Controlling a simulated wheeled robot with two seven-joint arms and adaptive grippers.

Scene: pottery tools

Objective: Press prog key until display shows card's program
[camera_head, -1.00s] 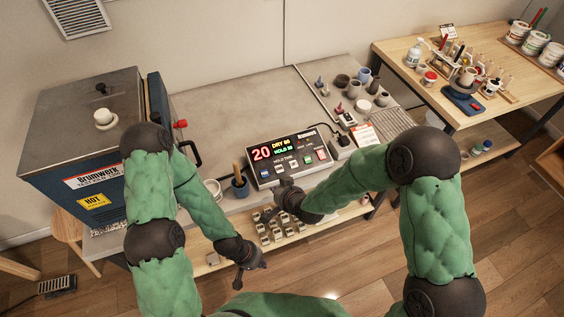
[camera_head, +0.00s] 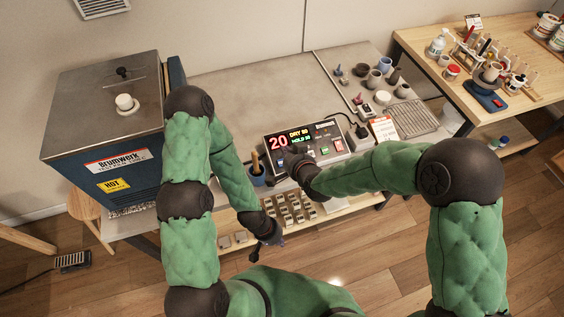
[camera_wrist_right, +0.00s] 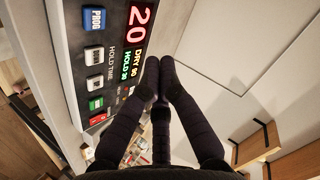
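The controller (camera_head: 337,146) stands on the bench. Its display (camera_head: 279,143) shows a red 20, with DRY and HOLD lines beside it whose small digits are hard to read; it also shows in the right wrist view (camera_wrist_right: 139,22). The blue PROG key (camera_wrist_right: 94,18) is at the upper left there. My right gripper (camera_wrist_right: 160,66) has its fingertips together, empty, apart from the key in that picture; in the head view it covers the panel's lower left. A white card (camera_head: 383,129) lies right of the controller, its text unreadable. My left gripper (camera_head: 262,247) hangs low before the bench, its fingers unclear.
A blue kiln (camera_head: 100,140) stands at the left. A cup with a wooden handle (camera_head: 257,176) is beside the controller. Small pots and a rack (camera_head: 410,118) fill the bench's right. Several small tiles (camera_head: 290,207) lie on the lower shelf. The back of the bench is clear.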

